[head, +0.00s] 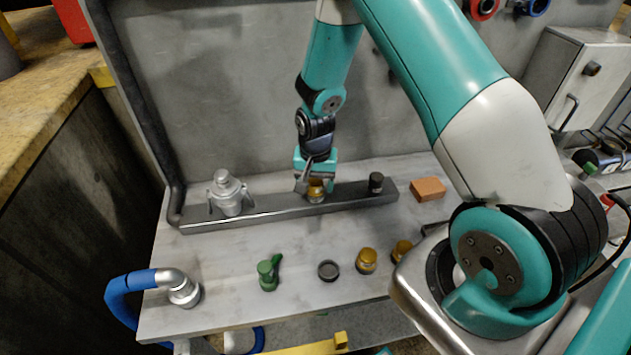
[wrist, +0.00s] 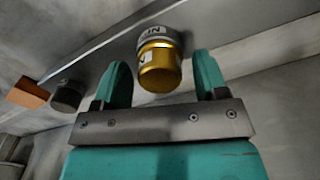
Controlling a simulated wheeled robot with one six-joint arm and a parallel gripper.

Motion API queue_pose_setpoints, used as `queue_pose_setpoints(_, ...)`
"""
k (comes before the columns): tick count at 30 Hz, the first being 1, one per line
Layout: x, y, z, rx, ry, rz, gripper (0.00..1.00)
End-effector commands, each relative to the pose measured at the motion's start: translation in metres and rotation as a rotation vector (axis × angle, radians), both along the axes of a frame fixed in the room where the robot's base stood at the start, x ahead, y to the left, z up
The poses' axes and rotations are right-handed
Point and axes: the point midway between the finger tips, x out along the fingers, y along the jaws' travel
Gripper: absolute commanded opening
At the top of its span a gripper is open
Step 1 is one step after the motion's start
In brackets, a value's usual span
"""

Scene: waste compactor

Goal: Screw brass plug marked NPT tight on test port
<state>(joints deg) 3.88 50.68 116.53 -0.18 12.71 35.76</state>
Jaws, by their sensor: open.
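A brass plug (head: 316,194) is at the middle port of the grey rail (head: 280,214). In the wrist view the brass plug (wrist: 160,72) sits against a grey collar bearing a white label (wrist: 153,31), whose letters are only partly readable. My gripper (head: 314,180) is open at this plug. In the wrist view its two teal fingers (wrist: 162,75) stand on either side of the plug, with gaps visible. How tight the plug sits cannot be told. Two more brass-coloured plugs stand on the bench, one in the open (head: 366,261) and one partly hidden by my arm (head: 401,251).
On the rail are a silver clamp-like fitting (head: 229,194) at left and a dark cap (head: 376,183) at right. An orange block (head: 428,189) lies beyond it. A green valve piece (head: 268,273), a dark ring (head: 328,270) and a blue-hosed elbow (head: 172,283) stand in front.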

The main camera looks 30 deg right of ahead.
Motion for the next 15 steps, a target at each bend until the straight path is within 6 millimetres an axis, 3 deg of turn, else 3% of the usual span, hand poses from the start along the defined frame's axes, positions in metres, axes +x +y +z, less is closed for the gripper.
queue_pose_setpoints(8,0.0,0.0,-0.0001,0.0,0.0,0.218,0.66)
queue_pose_setpoints(15,0.0,0.0,0.0,0.001,0.0,0.538,0.66)
